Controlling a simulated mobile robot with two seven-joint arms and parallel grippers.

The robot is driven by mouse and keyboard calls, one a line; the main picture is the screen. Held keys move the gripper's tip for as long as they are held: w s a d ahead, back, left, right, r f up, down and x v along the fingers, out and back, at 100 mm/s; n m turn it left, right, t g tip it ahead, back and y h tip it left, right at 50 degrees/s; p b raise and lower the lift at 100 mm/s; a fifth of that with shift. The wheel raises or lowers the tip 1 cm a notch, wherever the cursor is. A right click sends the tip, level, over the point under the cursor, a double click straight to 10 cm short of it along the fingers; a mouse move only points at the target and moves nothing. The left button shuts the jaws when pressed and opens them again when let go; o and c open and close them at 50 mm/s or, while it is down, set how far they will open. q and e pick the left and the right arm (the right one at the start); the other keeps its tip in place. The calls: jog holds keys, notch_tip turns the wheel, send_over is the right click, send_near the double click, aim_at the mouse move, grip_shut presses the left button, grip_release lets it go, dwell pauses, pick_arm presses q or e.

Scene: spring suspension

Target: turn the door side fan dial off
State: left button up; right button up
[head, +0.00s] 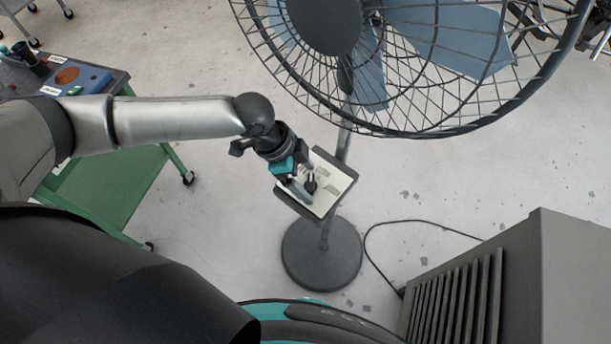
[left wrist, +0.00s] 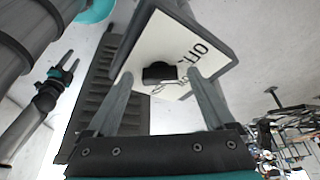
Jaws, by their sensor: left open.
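The fan's control panel (head: 335,188) is a pale plate in a dark frame on the fan's pole. Its black dial (head: 310,184) stands out from the plate. In the left wrist view the dial (left wrist: 160,72) sits between the fingertips, with the printed word OFF on the plate (left wrist: 178,38) to its upper right. My left gripper (head: 305,186) is open at the panel, its fingers on either side of the dial. Contact with the dial cannot be told. My right gripper (left wrist: 68,66) shows small at the left of the left wrist view, its fingers apart.
The fan's wire cage (head: 420,132) hangs above and behind the panel. Its round base (head: 322,256) stands on the floor. A grey louvred unit (head: 560,270) is at lower right, with a cable on the floor beside it. A green cart (head: 115,190) is at left.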

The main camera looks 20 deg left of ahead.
pick_arm(q)
jog(key=shift+c, duration=0.4)
jog(key=c, duration=1.3)
jog(key=n+p, duration=0.1)
jog(key=p, duration=0.1)
jog(key=n+p, duration=0.1)
jog(key=n+t+p, duration=0.1)
jog(key=p, duration=0.1)
jog(key=shift+s+d+r+y+p, duration=0.1)
jog(key=shift+s+r+y+p, duration=0.1)
jog(key=shift+s+y+p, duration=0.1)
jog(key=shift+f+n+p, duration=0.1)
jog(key=shift+n+p, duration=0.4)
jog(key=shift+p, duration=0.2)
jog(key=shift+w+f+t, duration=0.1)
jog(key=shift+t, duration=0.2)
jog(key=o, duration=1.4)
jog(key=p+v, duration=0.2)
jog(key=v, duration=1.3)
jog(key=shift+d, duration=0.1)
